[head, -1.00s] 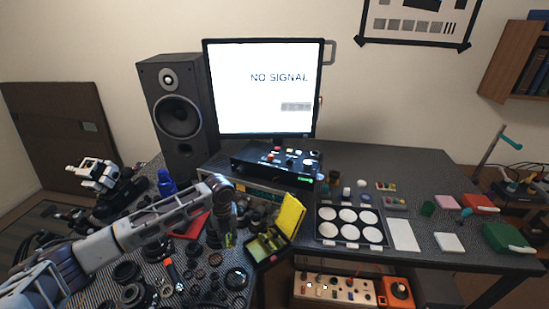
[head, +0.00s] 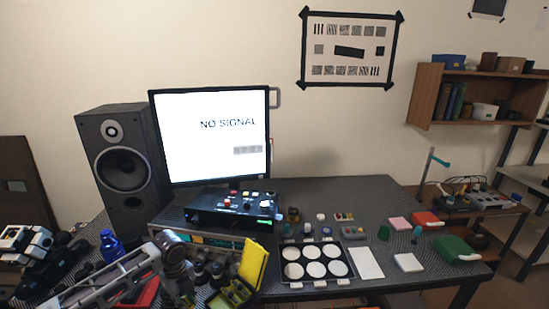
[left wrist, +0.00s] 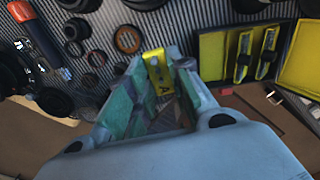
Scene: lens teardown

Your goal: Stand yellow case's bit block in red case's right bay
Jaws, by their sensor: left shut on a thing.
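My left gripper (left wrist: 158,85) is shut on a small yellow bit block (left wrist: 157,72) marked with a dark letter, held between the fingertips. In the head view my left gripper (head: 183,293) hangs at the front of the bench, left of the yellow case. The yellow case (head: 254,262) stands open with its lid raised. The left wrist view shows its lid (left wrist: 302,62) and yellow-edged pieces inside. A red item (head: 147,292), possibly the red case, lies left of the gripper. My arm hides much of it, and its bays cannot be seen. My right gripper is not in view.
Lens rings (left wrist: 128,39) and other dark parts crowd the bench around the gripper. An instrument box (head: 232,205) and monitor (head: 212,135) stand behind. A tray of white discs (head: 290,254) lies right of the yellow case. The bench edge is close below the gripper.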

